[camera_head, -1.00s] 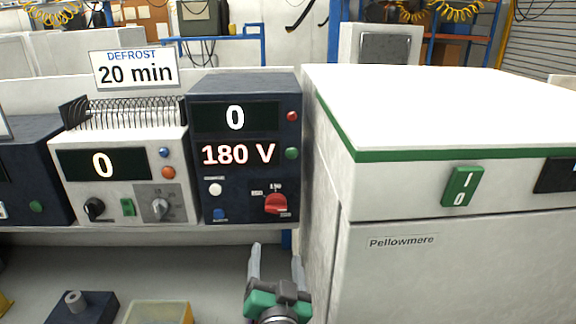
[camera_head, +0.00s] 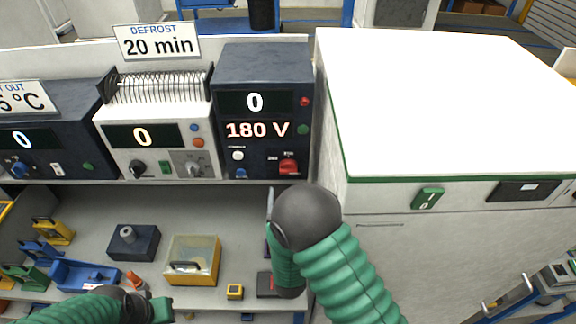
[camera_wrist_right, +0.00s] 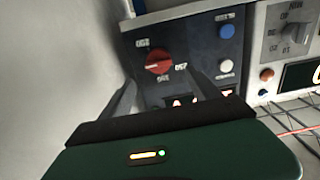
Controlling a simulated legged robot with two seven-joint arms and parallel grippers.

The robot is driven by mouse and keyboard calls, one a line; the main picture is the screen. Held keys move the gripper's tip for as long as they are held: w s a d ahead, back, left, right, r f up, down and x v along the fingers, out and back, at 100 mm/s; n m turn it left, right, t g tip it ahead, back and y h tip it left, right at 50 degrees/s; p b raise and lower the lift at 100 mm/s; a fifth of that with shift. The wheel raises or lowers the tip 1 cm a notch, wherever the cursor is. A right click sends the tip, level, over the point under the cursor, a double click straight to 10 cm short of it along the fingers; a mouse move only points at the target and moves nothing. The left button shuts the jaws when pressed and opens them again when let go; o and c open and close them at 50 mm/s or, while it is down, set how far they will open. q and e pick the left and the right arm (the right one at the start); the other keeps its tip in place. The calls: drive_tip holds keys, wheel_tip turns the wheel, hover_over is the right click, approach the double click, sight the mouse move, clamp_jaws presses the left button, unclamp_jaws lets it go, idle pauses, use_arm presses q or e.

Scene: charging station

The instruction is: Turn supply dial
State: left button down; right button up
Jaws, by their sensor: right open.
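The supply dial is a red knob (camera_head: 289,167) low on the right side of a dark supply unit (camera_head: 263,66). The unit's screen reads 0 above 180 V. In the right wrist view the red dial (camera_wrist_right: 160,62) appears upside down, with small printed labels around it. My right gripper (camera_wrist_right: 161,78) is open, its two fingers apart and pointing at the panel on either side of the dial's line. The fingers do not visibly touch the dial. In the head view my right arm hides most of that gripper.
A white unit (camera_head: 160,117) with knobs stands left of the supply, beneath a "DEFROST 20 min" sign (camera_head: 157,42). A lower shelf holds a yellow clear-lidded box (camera_head: 192,260).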

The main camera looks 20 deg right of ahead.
sight(289, 173)
drive_tip(key=p+x, duration=0.2)
drive_tip(key=x, duration=0.6)
drive_tip(key=shift+s+d+r+p, duration=0.1)
drive_tip(key=shift+d+r+p, duration=0.05)
drive_tip(key=shift+p, duration=0.15)
drive_tip(key=shift+w+d, duration=0.1)
drive_tip(key=shift+w, duration=0.5)
use_arm(q)
drive_tip(key=v, duration=0.3)
drive_tip(key=shift+w+r, duration=0.35)
drive_tip(key=shift+w, duration=0.05)
use_arm(e)
drive_tip(key=shift+c, duration=0.3)
